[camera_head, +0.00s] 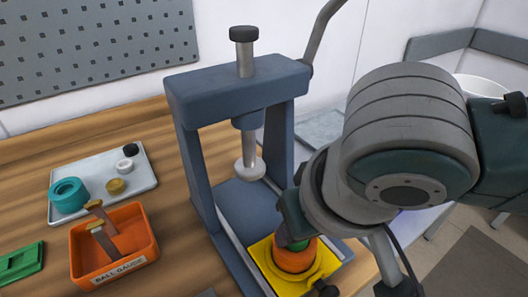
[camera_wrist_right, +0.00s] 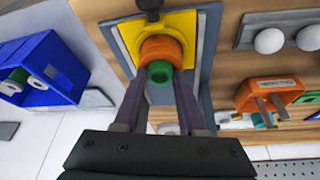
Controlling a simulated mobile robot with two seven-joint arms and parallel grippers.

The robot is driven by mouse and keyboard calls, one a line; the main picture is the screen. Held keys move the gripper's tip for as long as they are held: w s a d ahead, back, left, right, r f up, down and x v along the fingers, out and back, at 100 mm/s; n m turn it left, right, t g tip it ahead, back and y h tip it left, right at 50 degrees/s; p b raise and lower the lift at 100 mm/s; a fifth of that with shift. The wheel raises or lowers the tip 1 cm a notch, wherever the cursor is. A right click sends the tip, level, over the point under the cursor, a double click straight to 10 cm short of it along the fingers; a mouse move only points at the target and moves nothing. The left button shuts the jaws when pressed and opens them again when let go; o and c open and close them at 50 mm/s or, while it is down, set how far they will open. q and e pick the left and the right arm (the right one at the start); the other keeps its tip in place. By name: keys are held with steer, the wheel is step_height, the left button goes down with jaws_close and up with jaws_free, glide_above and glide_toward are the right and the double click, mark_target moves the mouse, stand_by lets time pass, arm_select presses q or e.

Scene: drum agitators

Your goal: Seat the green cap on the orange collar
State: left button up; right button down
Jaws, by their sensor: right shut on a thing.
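The green cap (camera_head: 300,245) is at the top of the orange collar (camera_head: 295,261) in the head view. In the wrist view the green cap (camera_wrist_right: 160,72) lies between the fingertips, with the orange collar (camera_wrist_right: 162,47) just beyond it. I cannot tell whether cap and collar touch. The collar stands on a yellow plate (camera_head: 266,262) at the front of the blue press. My right gripper (camera_head: 287,239) is shut on the cap; its fingers also show in the wrist view (camera_wrist_right: 160,78). The arm hides part of the collar's surroundings. My left gripper is not in view.
The blue press frame (camera_head: 182,110) stands behind the collar, its white-ended ram (camera_head: 250,168) raised. At left are a grey tray (camera_head: 138,178) with small parts and an orange ball gauge bin (camera_head: 140,238). A blue bin (camera_wrist_right: 50,60) shows in the wrist view.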

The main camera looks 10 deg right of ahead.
steer(key=shift+f, duration=0.1)
steer(key=shift+c, duration=2)
jaws_free()
steer(key=shift+s, duration=0.1)
steer(key=p+v, duration=0.2)
steer(key=v, duration=0.8)
steer(key=shift+w, duration=0.2)
